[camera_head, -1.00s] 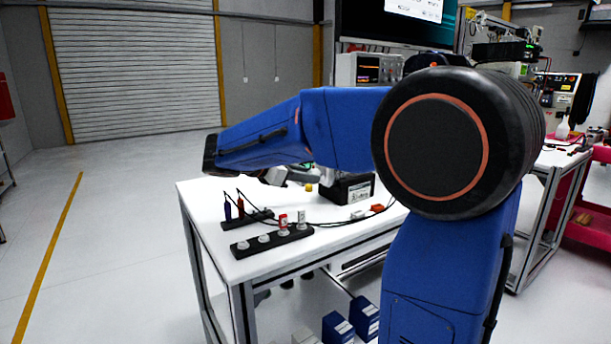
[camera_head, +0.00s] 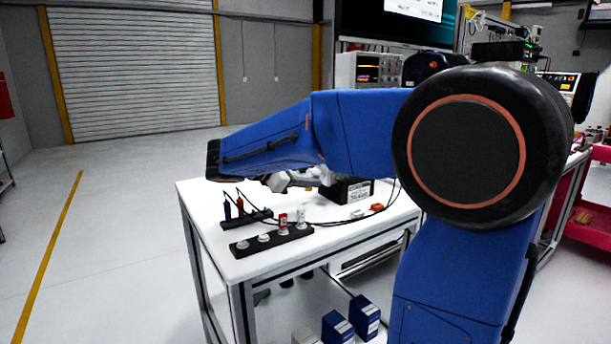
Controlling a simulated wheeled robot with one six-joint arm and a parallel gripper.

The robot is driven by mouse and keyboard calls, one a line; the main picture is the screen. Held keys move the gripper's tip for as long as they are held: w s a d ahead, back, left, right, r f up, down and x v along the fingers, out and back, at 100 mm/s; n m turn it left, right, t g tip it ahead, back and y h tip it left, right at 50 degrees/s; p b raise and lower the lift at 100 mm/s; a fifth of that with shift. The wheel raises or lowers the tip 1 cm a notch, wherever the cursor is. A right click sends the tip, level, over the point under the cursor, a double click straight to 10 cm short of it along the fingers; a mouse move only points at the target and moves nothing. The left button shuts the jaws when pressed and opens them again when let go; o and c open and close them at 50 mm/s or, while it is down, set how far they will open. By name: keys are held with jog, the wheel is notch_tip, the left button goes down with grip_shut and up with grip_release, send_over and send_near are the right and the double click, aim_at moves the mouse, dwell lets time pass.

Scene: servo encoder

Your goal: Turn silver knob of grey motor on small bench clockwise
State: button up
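The small bench (camera_head: 200,200) has a white top and a metal frame and stands left of centre. My blue arm reaches across its far side and covers much of it. Pale grey parts (camera_head: 278,182) show just under my forearm, over the bench; they look like my wrist or gripper, but I cannot make out fingers or any gap. I cannot pick out the grey motor or its silver knob; that part of the bench is largely hidden behind my arm. Contact cannot be seen.
A black box (camera_head: 350,190) with a label stands on the bench. A black socket strip (camera_head: 258,246), cables, blue and red probes and an orange connector (camera_head: 376,207) lie nearer. Blue boxes (camera_head: 338,327) sit on the lower shelf. Open floor lies to the left.

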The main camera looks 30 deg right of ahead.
jog(key=v, duration=1.7)
jog(key=shift+a, duration=0.25)
jog(key=shift+w, duration=0.1)
jog(key=w+n+g, duration=0.4)
jog(key=n, duration=0.1)
jog(key=x, duration=1.1)
jog(key=w+x, duration=0.1)
jog(key=x, duration=0.5)
jog(key=shift+d+r, duration=0.35)
